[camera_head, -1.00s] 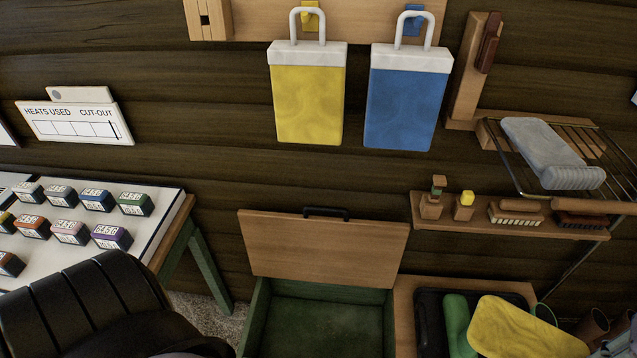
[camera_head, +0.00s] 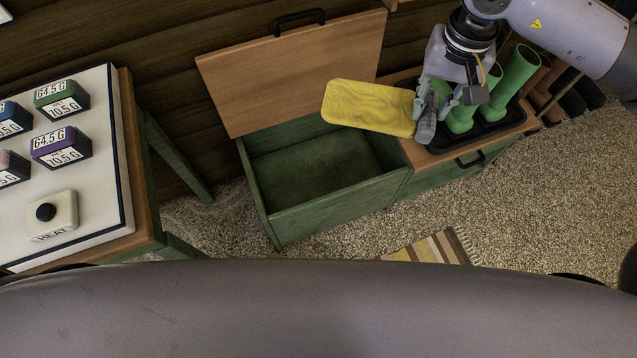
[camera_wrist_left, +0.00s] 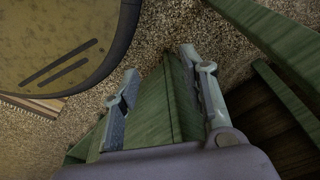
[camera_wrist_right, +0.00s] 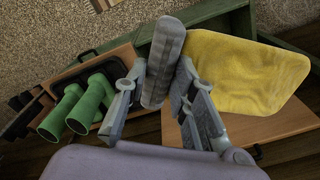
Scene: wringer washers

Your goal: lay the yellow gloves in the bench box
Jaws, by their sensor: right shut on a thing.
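The yellow gloves (camera_head: 362,106) are a flat yellow piece with a grey rolled cuff. My right gripper (camera_head: 430,112) is shut on the cuff, which also shows between its fingers in the right wrist view (camera_wrist_right: 160,75). The yellow part (camera_wrist_right: 245,72) sticks out to the left in the head view, in front of the raised lid and over the back right part of the bench box (camera_head: 335,203). The green box is open and its visible floor is empty. My left gripper (camera_wrist_left: 165,105) shows only in the left wrist view, open and empty, with green wood beyond its fingers.
The wooden lid (camera_head: 295,70) stands raised at the back of the box. Green boots (camera_head: 515,72) stand in a black tray (camera_head: 497,125) on the bench to the right. A table (camera_head: 125,225) with labelled blocks is at the left. A striped rug (camera_head: 430,248) lies on the floor.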

